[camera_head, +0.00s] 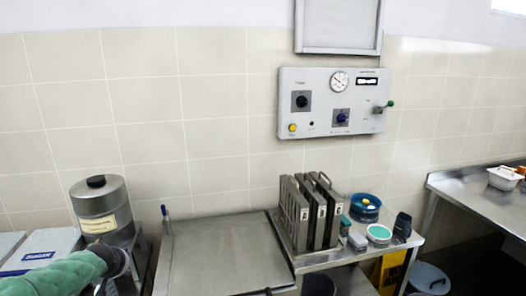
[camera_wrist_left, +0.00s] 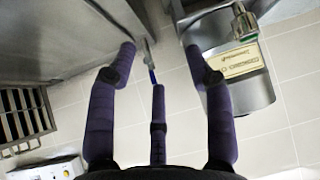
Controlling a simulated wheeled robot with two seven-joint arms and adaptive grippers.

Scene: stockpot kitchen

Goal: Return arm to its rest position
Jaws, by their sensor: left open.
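My left arm (camera_head: 62,274), in a green sleeve, comes in from the lower left in the head view. Its dark wrist end is just in front of the steel canister (camera_head: 103,212). In the left wrist view my left gripper (camera_wrist_left: 160,62) has its purple fingers spread apart, with nothing between them. The canister also shows there, tilted, beyond the right finger (camera_wrist_left: 238,85). A thin blue-ended item (camera_wrist_left: 152,76) appears beyond the middle finger. My right gripper is in neither view.
A steel-topped counter (camera_head: 215,258) lies right of the arm. Upright metal plates (camera_head: 312,212) stand further right, with a blue round container (camera_head: 365,207) beside them. A control panel (camera_head: 333,103) is on the tiled wall. White-and-blue boxes (camera_head: 42,250) sit close by the arm.

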